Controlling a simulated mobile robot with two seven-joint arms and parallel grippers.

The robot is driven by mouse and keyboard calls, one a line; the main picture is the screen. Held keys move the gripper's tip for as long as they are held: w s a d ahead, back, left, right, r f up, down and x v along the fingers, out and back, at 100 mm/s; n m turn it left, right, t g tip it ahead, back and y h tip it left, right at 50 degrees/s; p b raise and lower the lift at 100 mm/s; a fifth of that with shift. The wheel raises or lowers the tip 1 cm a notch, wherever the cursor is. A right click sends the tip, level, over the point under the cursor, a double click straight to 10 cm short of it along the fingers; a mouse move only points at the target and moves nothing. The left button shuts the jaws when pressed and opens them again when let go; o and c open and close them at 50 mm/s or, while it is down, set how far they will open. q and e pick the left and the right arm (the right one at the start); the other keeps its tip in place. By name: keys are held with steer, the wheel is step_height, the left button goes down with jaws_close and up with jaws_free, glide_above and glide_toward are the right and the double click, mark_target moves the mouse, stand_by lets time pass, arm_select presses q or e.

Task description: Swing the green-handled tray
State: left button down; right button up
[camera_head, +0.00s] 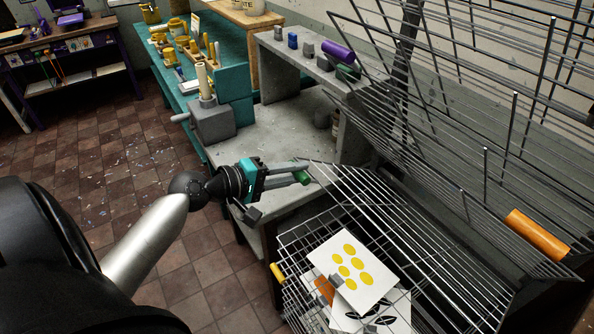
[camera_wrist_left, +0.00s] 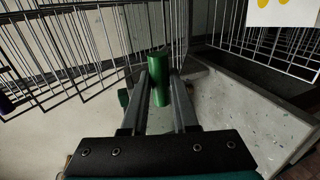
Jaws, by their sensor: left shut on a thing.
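The green-handled tray (camera_head: 395,215) is a wire rack of thin metal bars, lying roughly flat in the head view, below a raised rack. Its green handle (camera_head: 302,174) is at the rack's left corner. My left gripper (camera_head: 300,177) is shut on this handle, its fingers reaching in from the left. In the left wrist view the green handle (camera_wrist_left: 158,66) stands between the two fingers, its upper end sticking out above them. My right gripper is in neither view.
An orange-handled rack (camera_head: 470,130) is tilted up at right. A yellow-handled rack (camera_head: 300,255) holds printed sheets (camera_head: 350,268) below. A grey bench (camera_head: 265,130) with small jars stands behind my gripper. A teal bench (camera_head: 185,75) is farther back. Tiled floor is open at left.

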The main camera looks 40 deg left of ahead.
arm_select(q)
steer(key=s+a+f+b, duration=0.1)
steer(key=s+f+b, duration=0.2)
steer(key=f+b, duration=0.3)
step_height(320, 180, down, 2)
steer(key=shift+s+a+f+b, duration=0.1)
steer(key=shift+s+a+b, duration=0.2)
steer(key=shift+s+b, duration=0.1)
steer(key=c, duration=0.6)
jaws_free()
steer(key=shift+r, duration=0.25)
steer(key=shift+s, duration=0.1)
steer(key=v, duration=1.5)
steer(key=shift+b, duration=0.3)
steer(key=shift+a, duration=0.15)
